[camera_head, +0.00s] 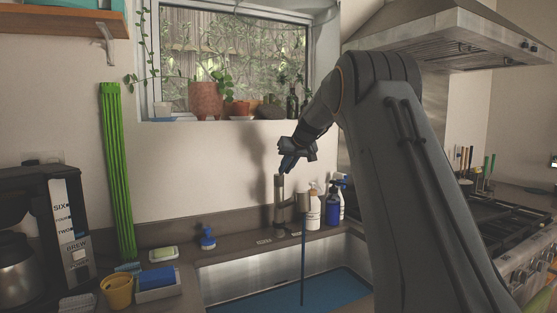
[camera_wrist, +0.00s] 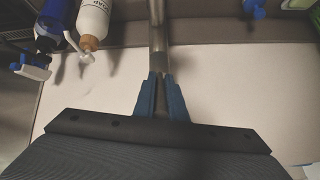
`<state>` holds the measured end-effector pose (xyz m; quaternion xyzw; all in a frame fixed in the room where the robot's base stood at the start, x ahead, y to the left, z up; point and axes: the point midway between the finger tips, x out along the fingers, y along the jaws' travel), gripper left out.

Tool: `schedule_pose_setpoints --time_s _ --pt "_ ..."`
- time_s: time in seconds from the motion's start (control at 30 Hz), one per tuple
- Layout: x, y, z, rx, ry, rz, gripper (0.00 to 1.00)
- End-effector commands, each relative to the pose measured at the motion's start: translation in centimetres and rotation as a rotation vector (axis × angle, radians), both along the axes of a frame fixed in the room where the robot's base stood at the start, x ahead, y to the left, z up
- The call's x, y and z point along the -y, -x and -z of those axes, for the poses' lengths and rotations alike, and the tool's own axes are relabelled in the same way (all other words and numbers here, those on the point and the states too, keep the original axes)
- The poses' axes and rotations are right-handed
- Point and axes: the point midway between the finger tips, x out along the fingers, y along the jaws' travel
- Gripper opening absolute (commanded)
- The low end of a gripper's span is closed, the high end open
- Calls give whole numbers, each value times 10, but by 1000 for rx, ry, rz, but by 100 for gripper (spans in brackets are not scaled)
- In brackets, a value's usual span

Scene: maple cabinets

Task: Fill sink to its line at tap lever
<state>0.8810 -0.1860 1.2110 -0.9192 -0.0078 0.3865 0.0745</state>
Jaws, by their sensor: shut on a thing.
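The tap (camera_head: 279,203) stands upright behind the sink, a grey metal column with a short spout to the right. A thin dark-blue stream of water (camera_head: 303,262) runs from the spout into the sink (camera_head: 235,281). Blue water (camera_head: 335,288) covers the visible sink floor; I cannot make out the fill line. My gripper (camera_head: 289,163) is at the top of the tap. In the wrist view its blue fingers (camera_wrist: 160,80) are shut on the dark tap lever (camera_wrist: 160,100), with the grey tap body (camera_wrist: 158,40) beyond. The fingers hide part of the lever.
A white soap bottle (camera_head: 314,212) and blue spray bottle (camera_head: 333,208) stand just right of the tap. Potted plants (camera_head: 206,100) line the window sill above.

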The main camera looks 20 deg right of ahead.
Motion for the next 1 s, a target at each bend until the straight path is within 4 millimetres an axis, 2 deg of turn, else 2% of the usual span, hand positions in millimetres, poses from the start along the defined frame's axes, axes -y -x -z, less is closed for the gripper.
schedule_pose_setpoints --time_s 0.03,0.3,1.0 --pt "4 2 -5 -15 2 3 0" --pt "12 2 -7 -76 8 13 0" --pt "15 2 -7 -119 10 18 0"
